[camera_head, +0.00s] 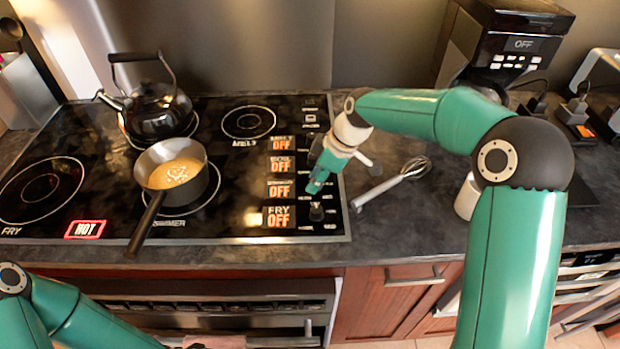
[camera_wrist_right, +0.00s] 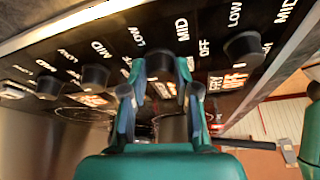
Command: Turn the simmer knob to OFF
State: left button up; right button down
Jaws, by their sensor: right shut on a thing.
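The cooktop (camera_head: 240,222) has a column of knobs along its right side. My right gripper (camera_head: 315,187) is over this column, just beyond the fry knob (camera_head: 317,213). In the wrist view its fingers (camera_wrist_right: 160,78) straddle and grip the simmer knob (camera_wrist_right: 160,62), second from the right. In the head view the gripper hides that knob. The display beside it (camera_head: 280,189) reads OFF, as does the fry display (camera_head: 279,217). A saucepan (camera_head: 147,226) with yellowish liquid stands on the simmer burner. My left arm shows at lower left, its gripper outside the view.
A black kettle (camera_head: 158,108) stands on the far left burner. A red HOT sign (camera_head: 85,229) glows by the front left burner. A whisk (camera_head: 384,185) lies right of the cooktop, near my right arm. A coffee machine (camera_head: 505,55) stands behind.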

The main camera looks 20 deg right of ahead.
jog(key=shift+w+d+r, duration=0.2)
jog(key=shift+d, duration=0.1)
jog(key=c, duration=0.9)
grip_release()
jog(key=shift+f, duration=0.1)
jog(key=shift+o, duration=0.2)
jog(key=shift+a, duration=0.1)
jog(key=shift+s, duration=0.1)
jog(key=v, duration=1.1)
jog(key=shift+d+r, duration=0.2)
jog(key=shift+r, duration=0.15)
